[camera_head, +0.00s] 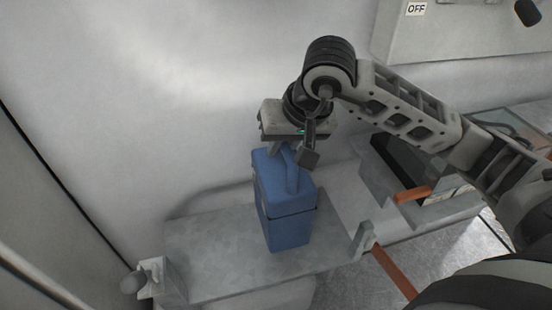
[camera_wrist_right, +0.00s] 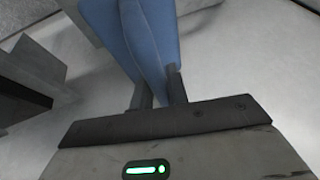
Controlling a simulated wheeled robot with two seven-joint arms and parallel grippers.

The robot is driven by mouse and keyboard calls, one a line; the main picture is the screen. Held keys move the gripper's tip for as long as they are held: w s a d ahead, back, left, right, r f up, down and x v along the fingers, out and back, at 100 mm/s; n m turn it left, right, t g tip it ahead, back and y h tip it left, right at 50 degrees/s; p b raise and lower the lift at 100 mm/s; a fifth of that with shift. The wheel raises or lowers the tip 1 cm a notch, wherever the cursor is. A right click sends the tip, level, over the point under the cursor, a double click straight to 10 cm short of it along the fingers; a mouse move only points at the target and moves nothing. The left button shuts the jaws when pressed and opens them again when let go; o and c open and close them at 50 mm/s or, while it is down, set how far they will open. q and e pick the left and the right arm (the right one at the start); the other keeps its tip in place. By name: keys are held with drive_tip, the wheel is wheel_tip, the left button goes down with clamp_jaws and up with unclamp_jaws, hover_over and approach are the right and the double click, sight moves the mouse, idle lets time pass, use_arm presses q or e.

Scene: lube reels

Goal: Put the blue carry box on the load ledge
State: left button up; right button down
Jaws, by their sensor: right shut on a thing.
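The blue carry box (camera_head: 284,215) is upright at the middle of the grey load ledge (camera_head: 205,258) in the head view. I cannot tell whether its base touches the ledge or hangs just above it. My right gripper (camera_head: 284,150) is above the box and shut on its top handle. The right wrist view shows the two dark fingers of my right gripper (camera_wrist_right: 158,92) at the blue box (camera_wrist_right: 136,35), with the grip partly hidden. My left gripper is not in view.
Grey wall stands behind the ledge. A knob-like fitting (camera_head: 137,280) is at the ledge's left end. An upright grey tab (camera_head: 363,241) and orange bars (camera_head: 393,271) are to the right. A panel with an OFF label (camera_head: 416,9) is at upper right. The ledge left of the box is bare.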

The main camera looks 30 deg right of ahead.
sight(278, 162)
drive_tip(key=shift+w+f, duration=0.2)
drive_tip(key=shift+f, duration=0.1)
drive_tip(key=b+x, duration=0.1)
drive_tip(key=x, duration=0.1)
drive_tip(key=b+x, duration=0.1)
drive_tip(key=x, duration=0.1)
drive_tip(key=shift+s+d+f, duration=0.1)
drive_tip(key=shift+s+d, duration=0.05)
drive_tip(key=shift+d, duration=0.1)
drive_tip(key=shift+s+f, duration=0.1)
drive_tip(key=shift+f, duration=0.05)
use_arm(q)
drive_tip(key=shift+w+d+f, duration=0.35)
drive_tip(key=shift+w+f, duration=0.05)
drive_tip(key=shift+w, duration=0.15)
use_arm(e)
drive_tip(key=shift+f+b, duration=0.25)
drive_tip(key=shift+b, duration=0.1)
drive_tip(key=c, duration=1.4)
unclamp_jaws()
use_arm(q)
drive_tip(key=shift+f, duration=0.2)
